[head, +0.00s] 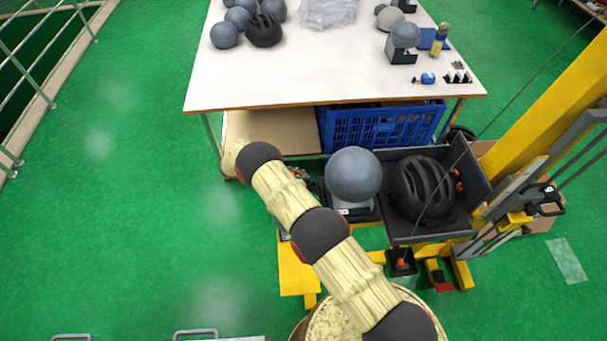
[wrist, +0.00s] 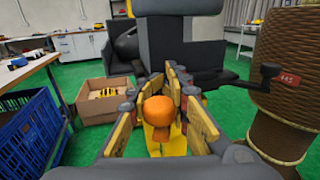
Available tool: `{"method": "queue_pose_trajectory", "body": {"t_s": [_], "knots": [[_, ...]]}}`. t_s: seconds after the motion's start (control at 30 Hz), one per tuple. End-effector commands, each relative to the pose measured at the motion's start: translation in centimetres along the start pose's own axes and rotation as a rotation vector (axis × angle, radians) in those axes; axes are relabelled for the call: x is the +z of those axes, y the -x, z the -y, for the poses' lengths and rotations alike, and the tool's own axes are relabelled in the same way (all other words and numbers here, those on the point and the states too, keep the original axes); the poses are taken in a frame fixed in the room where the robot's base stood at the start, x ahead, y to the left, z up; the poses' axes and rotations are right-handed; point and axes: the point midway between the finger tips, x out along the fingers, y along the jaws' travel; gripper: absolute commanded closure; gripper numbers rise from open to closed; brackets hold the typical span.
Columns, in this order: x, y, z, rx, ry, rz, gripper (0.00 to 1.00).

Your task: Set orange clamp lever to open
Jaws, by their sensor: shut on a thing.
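The orange clamp lever (wrist: 160,108) shows in the wrist view as a rounded orange knob low in the middle. My gripper (wrist: 166,84) has its yellow-padded fingers on both sides of the knob and is shut on it. Whether the lever stands open or closed cannot be told. In the head view my arm hides the fingers and the lever's grip.
A grey ball (head: 353,174) and a black helmet (head: 422,189) sit by the yellow lift column (head: 550,120), the helmet in a dark tray. A worktable (head: 300,75) stands behind, with a blue crate (head: 380,126) beneath. Green floor at left is clear.

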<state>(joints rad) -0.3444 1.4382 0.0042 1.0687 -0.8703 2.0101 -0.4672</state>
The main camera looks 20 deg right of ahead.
Motion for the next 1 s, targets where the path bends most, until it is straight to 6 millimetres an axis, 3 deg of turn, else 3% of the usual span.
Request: {"method": "queue_pose_trajectory", "body": {"t_s": [0.23, 0.27, 0.6, 1.0], "knots": [[-0.01, 0.01, 0.00, 0.000, 0.000, 0.000, 1.00], [0.00, 0.01, 0.00, 0.000, 0.000, 0.000, 0.82], [0.00, 0.00, -0.01, 0.000, 0.000, 0.000, 0.64], [-0.13, -0.10, -0.36, 0.003, -0.001, -0.001, 0.64]]}}
